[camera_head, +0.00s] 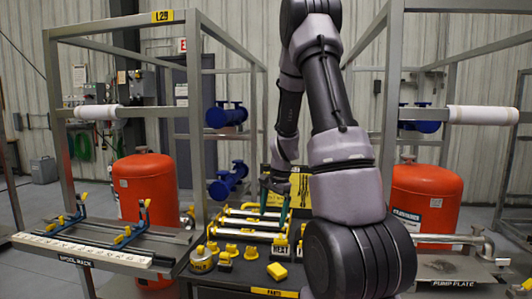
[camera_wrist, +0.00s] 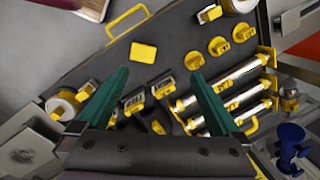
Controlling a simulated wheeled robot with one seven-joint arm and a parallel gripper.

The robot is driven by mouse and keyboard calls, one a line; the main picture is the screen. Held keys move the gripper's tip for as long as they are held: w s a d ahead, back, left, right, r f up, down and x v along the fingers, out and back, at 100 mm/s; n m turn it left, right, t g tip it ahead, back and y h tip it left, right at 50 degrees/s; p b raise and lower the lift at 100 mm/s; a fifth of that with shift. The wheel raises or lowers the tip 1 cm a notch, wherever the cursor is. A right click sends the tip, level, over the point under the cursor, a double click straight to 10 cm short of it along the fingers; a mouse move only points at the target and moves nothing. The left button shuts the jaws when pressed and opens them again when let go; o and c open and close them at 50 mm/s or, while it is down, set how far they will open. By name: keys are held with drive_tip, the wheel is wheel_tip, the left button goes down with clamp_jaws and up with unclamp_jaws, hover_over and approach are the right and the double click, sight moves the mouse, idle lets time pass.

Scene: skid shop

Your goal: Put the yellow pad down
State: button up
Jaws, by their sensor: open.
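The yellow pad (camera_head: 277,271) lies flat on the dark parts tray (camera_head: 236,275) near its front edge, by the "PARTS" label. In the wrist view the pad (camera_wrist: 143,53) lies on bare dark surface beyond the fingertips, a little left of centre. My gripper (camera_head: 275,207) is open and empty, with green fingers above the tray's back part. In the wrist view the fingers (camera_wrist: 160,76) stand wide apart with nothing held between them. The pad is apart from both fingers.
Yellow knobs (camera_wrist: 218,46) and silver bars in yellow holders (camera_wrist: 232,82) share the tray. Labelled blocks (camera_head: 280,245) stand near the pad. A spool rack (camera_head: 80,250) is at left and a pump plate (camera_head: 452,268) at right. Red tanks (camera_head: 145,187) stand behind.

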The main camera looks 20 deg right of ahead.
drive_tip(key=s+a+r+n+t, duration=0.1)
drive_tip(key=s+a+r+n, duration=0.15)
drive_tip(key=r, duration=0.55)
drive_tip(key=s+a+r+n+t, duration=0.2)
drive_tip(key=s+a+r, duration=0.15)
drive_tip(key=r, duration=0.55)
drive_tip(key=s+a+r+n+t, duration=0.1)
drive_tip(key=s+a+r+n, duration=0.1)
drive_tip(key=s+r, duration=0.3)
drive_tip(key=s+a+r+n+t, duration=0.2)
drive_tip(key=s+r, duration=0.3)
drive_tip(key=s, duration=0.4)
drive_tip(key=shift+s+a+r+n, duration=0.2)
drive_tip(key=shift+a+n, duration=0.35)
drive_tip(key=shift+a, duration=0.35)
